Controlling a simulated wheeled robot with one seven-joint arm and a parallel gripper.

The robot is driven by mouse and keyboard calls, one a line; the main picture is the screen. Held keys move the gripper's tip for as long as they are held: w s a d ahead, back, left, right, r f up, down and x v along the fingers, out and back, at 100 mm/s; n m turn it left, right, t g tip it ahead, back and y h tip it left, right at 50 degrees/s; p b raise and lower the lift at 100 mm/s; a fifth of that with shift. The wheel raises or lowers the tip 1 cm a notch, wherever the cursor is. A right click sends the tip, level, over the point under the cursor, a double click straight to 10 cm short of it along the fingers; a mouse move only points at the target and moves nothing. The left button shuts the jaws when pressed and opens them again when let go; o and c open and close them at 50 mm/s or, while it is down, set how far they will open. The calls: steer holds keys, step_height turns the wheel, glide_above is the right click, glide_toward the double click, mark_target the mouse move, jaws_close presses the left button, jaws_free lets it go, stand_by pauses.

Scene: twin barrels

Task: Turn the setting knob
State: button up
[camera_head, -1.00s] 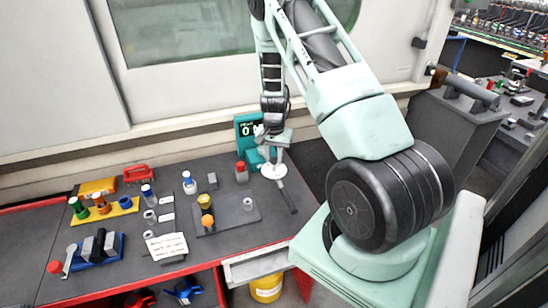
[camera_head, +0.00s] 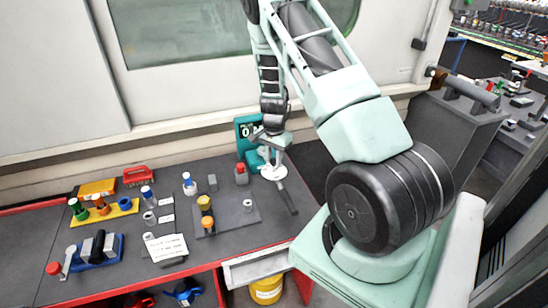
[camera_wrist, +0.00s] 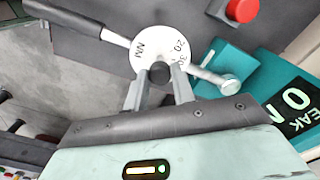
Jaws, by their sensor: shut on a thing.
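The setting knob (camera_wrist: 160,73) is a small black cylinder at the middle of a white dial disc (camera_wrist: 148,47) marked with numbers and N·M. My gripper (camera_wrist: 158,78) is shut on the knob, one finger on each side of it. The dial belongs to a wrench with a black handle (camera_wrist: 85,14) toward the upper left of the wrist view and a metal head (camera_wrist: 229,85) on the teal tester (camera_wrist: 265,75). In the head view my gripper (camera_head: 271,158) is above the dial (camera_head: 273,174); the knob itself is hidden there.
The tester's display (camera_wrist: 297,105) shows a 0 and the word PEAK. A red button (camera_wrist: 242,10) is nearby. The dark bench (camera_head: 120,255) carries a yellow rack (camera_head: 122,207), a blue holder (camera_head: 92,252) and a white note (camera_head: 166,247), left of the wrench.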

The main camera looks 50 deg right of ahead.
mark_target(274, 160)
steer(key=o, duration=1)
step_height(274, 160, up, 17)
steer(key=b, duration=0.2)
steer(key=shift+r, duration=0.2)
steer(key=s+a+r+n+y, duration=0.15)
steer(key=a+n, duration=0.45)
steer(key=a, duration=0.8)
steer(key=s+a+r+n, duration=0.15)
steer(key=a+n, duration=0.35)
steer(key=a, duration=1)
steer(key=s+a+r+n, duration=0.1)
steer(key=s+a+n, duration=1.2)
steer(key=s, duration=0.6)
steer(key=shift+s+a+r+n+h, duration=0.2)
steer(key=shift+s+a+n+h, duration=0.25)
steer(key=shift+a, duration=0.7)
